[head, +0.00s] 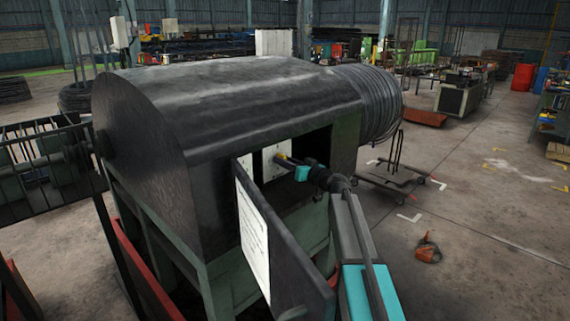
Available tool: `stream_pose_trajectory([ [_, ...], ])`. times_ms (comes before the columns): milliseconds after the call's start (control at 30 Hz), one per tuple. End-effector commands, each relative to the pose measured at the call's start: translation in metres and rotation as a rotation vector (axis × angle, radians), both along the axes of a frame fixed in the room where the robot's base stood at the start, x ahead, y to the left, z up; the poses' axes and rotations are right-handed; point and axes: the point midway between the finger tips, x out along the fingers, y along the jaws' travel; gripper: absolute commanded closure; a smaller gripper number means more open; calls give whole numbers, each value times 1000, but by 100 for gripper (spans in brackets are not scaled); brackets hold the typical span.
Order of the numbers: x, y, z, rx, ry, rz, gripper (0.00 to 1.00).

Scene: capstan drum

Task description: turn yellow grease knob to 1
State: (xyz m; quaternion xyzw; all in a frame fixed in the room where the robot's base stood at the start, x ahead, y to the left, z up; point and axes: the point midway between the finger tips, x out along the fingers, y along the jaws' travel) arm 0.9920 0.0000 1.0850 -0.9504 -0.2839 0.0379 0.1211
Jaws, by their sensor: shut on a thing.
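A large dark capstan drum housing (230,105) fills the middle of the head view. An opening in its side shows a white panel (270,151) inside. A small bit of yellow, the grease knob (280,157), shows against this panel at the tips of my gripper (287,161). My gripper reaches in from the lower right and is shut on the yellow knob. The fingers cover most of the knob. Its pointer and any number marks are too small to read.
A dark door (285,262) with a white printed sheet (253,232) stands open just left of my arm. Coiled wire (370,102) wraps the drum's right end. An orange object (428,250) lies on the floor at right. The floor around it is mostly clear.

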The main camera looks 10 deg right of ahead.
Motion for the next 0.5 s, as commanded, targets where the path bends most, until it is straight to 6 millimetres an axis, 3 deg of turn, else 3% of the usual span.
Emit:
stream_pose_trajectory([
  [500, 0, -2, -2, 239, 173, -4, 91],
])
